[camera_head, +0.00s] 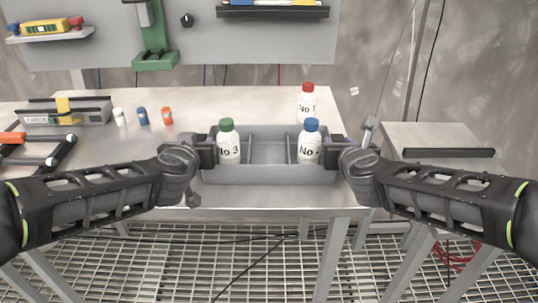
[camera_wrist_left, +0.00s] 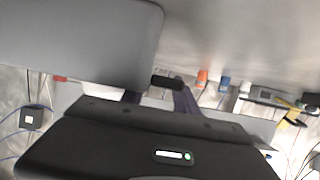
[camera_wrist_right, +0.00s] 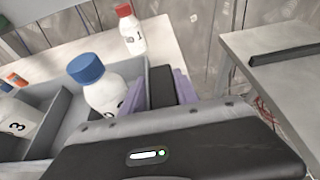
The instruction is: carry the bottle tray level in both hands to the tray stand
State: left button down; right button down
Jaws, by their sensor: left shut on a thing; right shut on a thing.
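The grey bottle tray (camera_head: 268,174) has compartments and looks about level in the head view; whether it touches the bench is unclear. Its left compartment holds a white bottle with a green cap, No 3 (camera_head: 228,147). Its right compartment holds a blue-capped bottle (camera_head: 309,149), upright, its number partly hidden. My left gripper (camera_head: 208,152) is shut on the tray's left end. My right gripper (camera_head: 336,151) is shut on its right end; purple fingers show in the right wrist view (camera_wrist_right: 163,88). A grey stand (camera_head: 440,137) with a black bar, likely the tray stand, is at right.
A red-capped bottle, No 1 (camera_head: 306,104), stands on the bench (camera_head: 255,100) just behind the tray's right side. Small white, blue and orange bottles (camera_head: 143,117) and a grey rack (camera_head: 65,110) are at left. A gap separates bench and right stand.

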pick_arm(q)
jog(key=shift+r, duration=0.1)
pick_arm(e)
jog(key=shift+r, duration=0.1)
